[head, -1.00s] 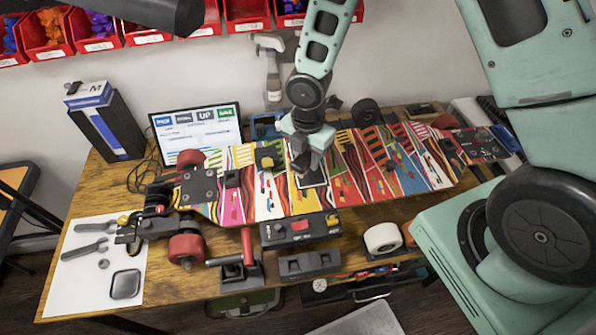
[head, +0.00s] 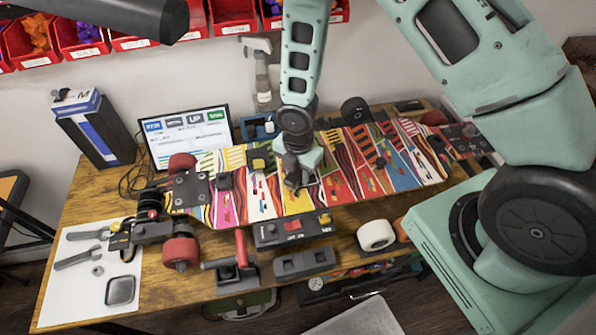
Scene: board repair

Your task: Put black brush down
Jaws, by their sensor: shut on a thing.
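My gripper (head: 295,182) is over the middle of the colourful skateboard deck (head: 345,185) in the head view, pointing down. Its jaws are shut on a dark thing, taken to be the black brush, which is mostly hidden by the gripper. Whether it touches the deck cannot be told. The deck lies upside down on the wooden workbench (head: 90,195), with a red-wheeled truck (head: 180,248) at its left end.
A control box (head: 292,229), a red-handled tool (head: 235,262), a dark grey holder (head: 305,263) and a white tape roll (head: 376,235) line the front edge. A white mat (head: 75,285) with wrenches lies left. A screen (head: 185,133) and spray bottle (head: 263,85) stand behind.

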